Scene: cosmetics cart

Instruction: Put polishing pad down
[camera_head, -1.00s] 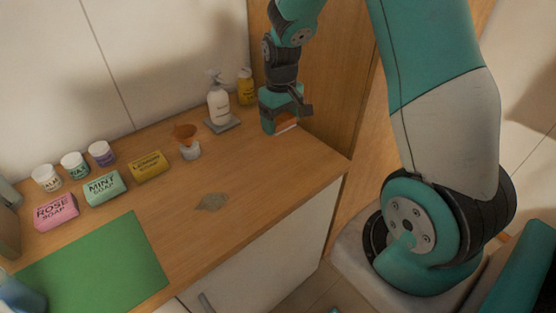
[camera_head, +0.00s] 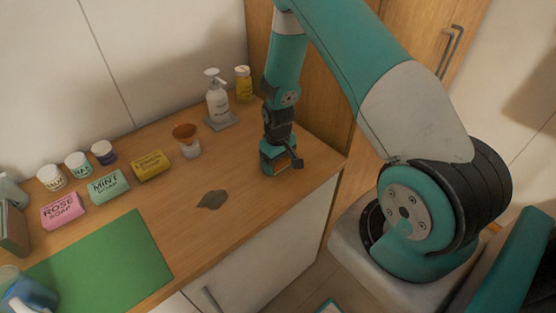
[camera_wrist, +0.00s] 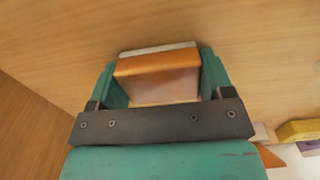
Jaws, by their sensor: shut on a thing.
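My gripper (camera_head: 279,167) is low over the right end of the wooden counter, close to its front edge. It is shut on the polishing pad, which shows in the wrist view (camera_wrist: 158,72) as an orange block with a pale layer along its far edge. The pad sits between the two teal fingers. In the head view the gripper mostly hides the pad. I cannot tell whether the pad touches the counter. A dark smear (camera_head: 212,199) lies on the counter to the left of the gripper.
An orange-topped cup (camera_head: 186,141), a pump bottle (camera_head: 217,98) on a grey tray and a yellow bottle (camera_head: 243,84) stand behind. Soaps, including yellow soap (camera_head: 152,165), small jars and a green mat (camera_head: 100,262) are left. Counter around the smear is clear.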

